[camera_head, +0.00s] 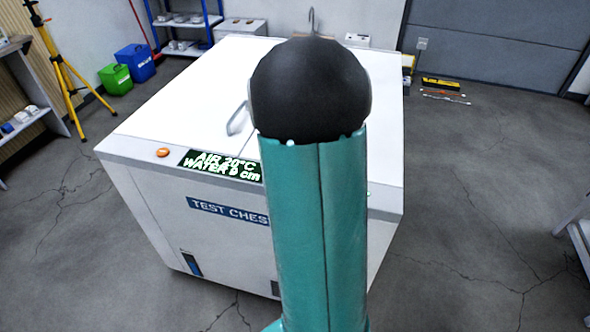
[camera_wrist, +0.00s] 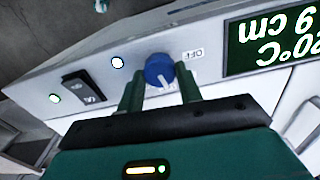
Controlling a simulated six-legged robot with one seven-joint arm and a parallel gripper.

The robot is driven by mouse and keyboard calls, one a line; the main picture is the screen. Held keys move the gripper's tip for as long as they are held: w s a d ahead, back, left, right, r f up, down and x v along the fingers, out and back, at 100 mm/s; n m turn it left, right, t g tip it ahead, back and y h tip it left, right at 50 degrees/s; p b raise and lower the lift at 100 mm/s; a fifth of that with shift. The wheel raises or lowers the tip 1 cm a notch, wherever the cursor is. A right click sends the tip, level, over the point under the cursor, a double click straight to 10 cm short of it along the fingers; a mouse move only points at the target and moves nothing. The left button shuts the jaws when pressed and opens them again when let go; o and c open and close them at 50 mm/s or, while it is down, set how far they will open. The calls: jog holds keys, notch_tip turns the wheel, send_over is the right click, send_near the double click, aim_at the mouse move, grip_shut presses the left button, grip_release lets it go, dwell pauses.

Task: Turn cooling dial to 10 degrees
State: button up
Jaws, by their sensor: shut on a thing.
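The cooling dial (camera_wrist: 158,66) is a round blue knob on the white front panel of the test chest (camera_head: 160,205). Its white mark points toward my gripper side in the wrist view, away from the upper edge. An "OFF" label (camera_wrist: 193,54) is beside it, upside down. My gripper (camera_wrist: 159,76) has its two green fingers on either side of the dial and is shut on it. The chest's display (camera_head: 220,165) reads AIR 20°C; its water figure is hard to read. In the head view my arm hides the dial and gripper.
A black rocker switch (camera_wrist: 83,88), a white light (camera_wrist: 117,62) and a green light (camera_wrist: 55,98) sit on the panel near the dial. A yellow tripod (camera_head: 60,70), a green bin (camera_head: 115,79) and a blue bin (camera_head: 135,63) stand back left. Floor around the chest is mostly clear.

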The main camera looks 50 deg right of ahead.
jog(key=shift+m, duration=1.1)
jog(key=o, duration=1)
notch_tip(320, 180, up, 14)
